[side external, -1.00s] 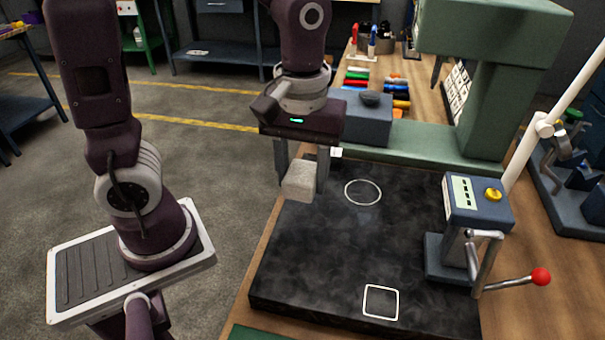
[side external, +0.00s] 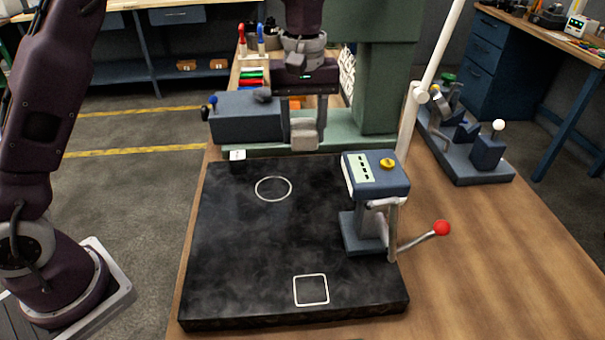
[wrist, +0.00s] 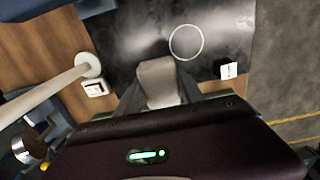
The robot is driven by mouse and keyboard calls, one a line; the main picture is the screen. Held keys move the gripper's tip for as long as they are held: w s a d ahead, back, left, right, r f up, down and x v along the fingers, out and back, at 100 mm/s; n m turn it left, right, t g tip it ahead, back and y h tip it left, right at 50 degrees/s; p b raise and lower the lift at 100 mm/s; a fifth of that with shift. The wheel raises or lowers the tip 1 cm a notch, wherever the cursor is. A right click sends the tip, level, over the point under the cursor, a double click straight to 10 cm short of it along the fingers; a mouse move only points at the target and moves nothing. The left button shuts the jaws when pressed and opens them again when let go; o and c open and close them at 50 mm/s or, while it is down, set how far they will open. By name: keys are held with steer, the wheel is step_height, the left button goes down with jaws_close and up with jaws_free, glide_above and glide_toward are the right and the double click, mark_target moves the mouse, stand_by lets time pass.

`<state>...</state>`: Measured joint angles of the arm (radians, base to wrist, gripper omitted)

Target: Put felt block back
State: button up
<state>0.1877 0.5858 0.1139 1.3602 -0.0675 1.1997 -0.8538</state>
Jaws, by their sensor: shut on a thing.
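The felt block (side external: 304,134), a pale grey piece with rounded edges, is held between the two fingers of my gripper (side external: 304,122). It hangs in the air near the back edge of the black slab (side external: 230,250), behind and right of the white circle outline (side external: 273,188). A white square outline (side external: 311,290) is marked at the slab's front. In the wrist view the block (wrist: 159,82) sits between the fingers, beside the circle outline (wrist: 186,42).
A blue-grey device with a red-knobbed lever (side external: 375,200) stands at the slab's right edge. A slanted white pole (side external: 425,85) rises behind it. A green machine column (side external: 385,90) and blue box (side external: 245,118) stand behind. The slab's middle is clear.

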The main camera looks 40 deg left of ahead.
mark_target(303, 178)
step_height(303, 178, down, 9)
steer(key=shift+r, duration=0.15)
steer(key=o, duration=1.4)
steer(key=shift+o, duration=0.3)
